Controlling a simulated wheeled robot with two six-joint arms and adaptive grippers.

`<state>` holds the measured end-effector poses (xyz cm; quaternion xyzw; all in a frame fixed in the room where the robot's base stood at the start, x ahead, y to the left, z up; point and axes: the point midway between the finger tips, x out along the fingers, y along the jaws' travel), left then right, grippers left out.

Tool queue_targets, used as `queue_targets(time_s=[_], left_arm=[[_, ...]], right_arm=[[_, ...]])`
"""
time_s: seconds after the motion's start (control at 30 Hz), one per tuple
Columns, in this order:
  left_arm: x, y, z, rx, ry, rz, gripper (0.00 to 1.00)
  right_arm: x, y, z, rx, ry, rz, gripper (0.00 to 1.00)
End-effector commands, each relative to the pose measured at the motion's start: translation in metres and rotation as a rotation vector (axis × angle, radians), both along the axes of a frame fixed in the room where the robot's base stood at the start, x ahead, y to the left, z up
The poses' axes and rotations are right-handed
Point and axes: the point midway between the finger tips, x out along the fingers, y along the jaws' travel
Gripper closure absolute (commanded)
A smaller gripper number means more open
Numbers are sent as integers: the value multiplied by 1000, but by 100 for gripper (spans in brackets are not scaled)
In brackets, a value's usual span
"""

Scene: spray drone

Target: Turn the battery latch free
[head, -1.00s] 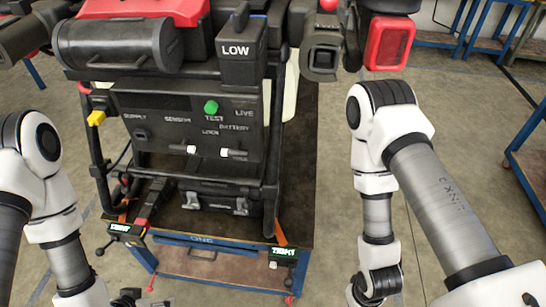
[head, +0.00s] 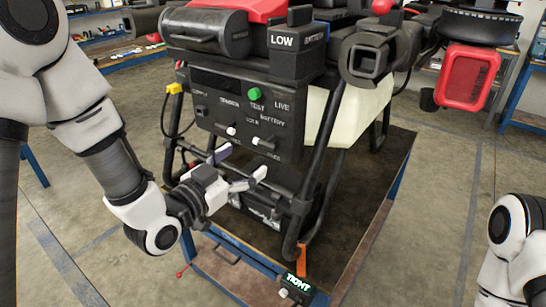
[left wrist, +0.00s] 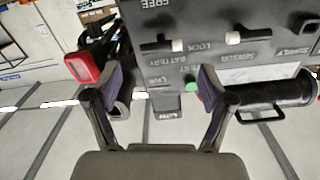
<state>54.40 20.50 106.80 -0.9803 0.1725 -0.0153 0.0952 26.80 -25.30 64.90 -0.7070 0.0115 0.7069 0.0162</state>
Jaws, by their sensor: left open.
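The spray drone's dark panel (head: 215,110) faces me in the head view. It carries labels that include BATTERY, LOCK and FREE. The battery latch (head: 262,142) is a dark lever with a white tip on the lower right of the panel. In the left wrist view, which looks upside down, this latch (left wrist: 162,45) lies sideways beside the BATTERY and LOCK lettering. A similar white-tipped lever (left wrist: 236,37) sits beside it. My left gripper (head: 240,164) is open and empty, just below and in front of the panel, apart from the latch. My right gripper is out of view.
A green button (head: 255,94) sits above the levers. A block marked LOW (head: 290,50) and a black cylinder (head: 208,32) are above the panel. Black frame tubes (head: 316,172) flank it. The blue-edged cart (head: 368,236) has bare top on the right.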

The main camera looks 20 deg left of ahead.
Motion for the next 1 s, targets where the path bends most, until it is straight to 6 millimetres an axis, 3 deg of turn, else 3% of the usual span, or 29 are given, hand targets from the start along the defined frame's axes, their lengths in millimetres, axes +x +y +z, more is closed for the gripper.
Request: queue_targets(time_s=[0.13,0.43,0.77,0.9,0.93,1.0], left_arm=[[13,-5,4,6,-7,-2,18],[64,-24,4,4,-6,-2,18],[73,-27,2,1,-4,0,18],[73,-27,2,2,-4,-1,68],[73,-27,2,2,-4,-1,77],[73,-27,2,2,-4,-1,77]], right_arm=[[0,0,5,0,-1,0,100],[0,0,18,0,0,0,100],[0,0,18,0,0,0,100],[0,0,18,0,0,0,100],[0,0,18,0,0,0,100],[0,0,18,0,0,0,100]])
